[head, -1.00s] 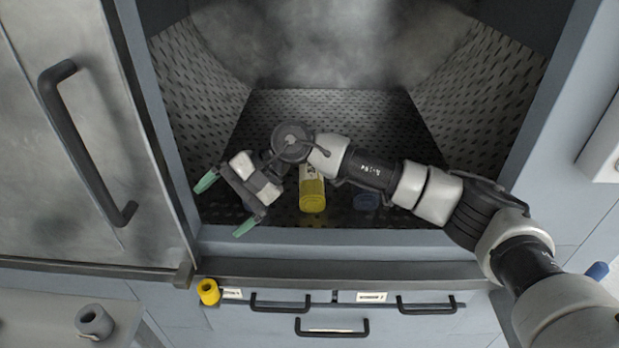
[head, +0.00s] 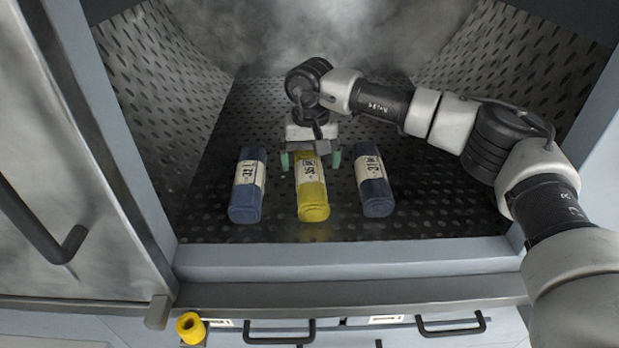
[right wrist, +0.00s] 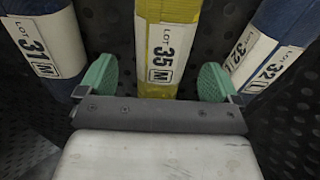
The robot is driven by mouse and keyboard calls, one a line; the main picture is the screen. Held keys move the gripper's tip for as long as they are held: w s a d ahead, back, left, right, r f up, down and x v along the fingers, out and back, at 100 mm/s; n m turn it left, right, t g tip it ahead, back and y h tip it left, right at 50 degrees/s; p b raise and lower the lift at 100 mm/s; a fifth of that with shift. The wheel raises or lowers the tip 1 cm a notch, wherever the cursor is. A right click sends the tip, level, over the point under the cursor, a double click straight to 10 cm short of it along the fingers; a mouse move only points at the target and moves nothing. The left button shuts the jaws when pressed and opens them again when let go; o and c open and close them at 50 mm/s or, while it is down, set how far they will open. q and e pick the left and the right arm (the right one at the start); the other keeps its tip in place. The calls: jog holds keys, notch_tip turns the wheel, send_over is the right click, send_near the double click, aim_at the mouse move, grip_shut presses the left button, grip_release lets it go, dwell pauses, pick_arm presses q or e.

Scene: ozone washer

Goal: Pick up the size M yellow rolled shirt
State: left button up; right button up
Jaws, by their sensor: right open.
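The yellow rolled shirt (head: 313,200) lies lengthwise on the perforated floor of the washer, between two blue rolls. In the right wrist view the yellow roll (right wrist: 166,25) has a white label reading LOT 35 and M. My right gripper (head: 311,160) is open, with one green fingertip on each side of the yellow roll. In the right wrist view the open fingers (right wrist: 157,80) flank the roll with gaps on both sides. I cannot tell how far above the floor the fingertips are. My left gripper is not in view.
A blue roll (head: 247,190) lies to the left and another blue roll (head: 374,185) to the right, both close to the fingers. The washer's front sill (head: 350,256) runs below. A yellow cylindrical object (head: 190,328) sits outside, at the lower left.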

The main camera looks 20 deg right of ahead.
aim_at(310, 170)
jog(key=f, duration=0.1)
jog(key=s+f+p, duration=0.1)
jog(key=f, duration=0.1)
jog(key=shift+a+f, duration=0.2)
jog(key=shift+f, duration=0.45)
jog(key=shift+w+f, duration=0.1)
jog(key=shift+f, duration=0.05)
jog(key=c, duration=0.5)
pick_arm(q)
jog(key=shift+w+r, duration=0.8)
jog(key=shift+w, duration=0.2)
pick_arm(e)
jog(key=c, duration=0.6)
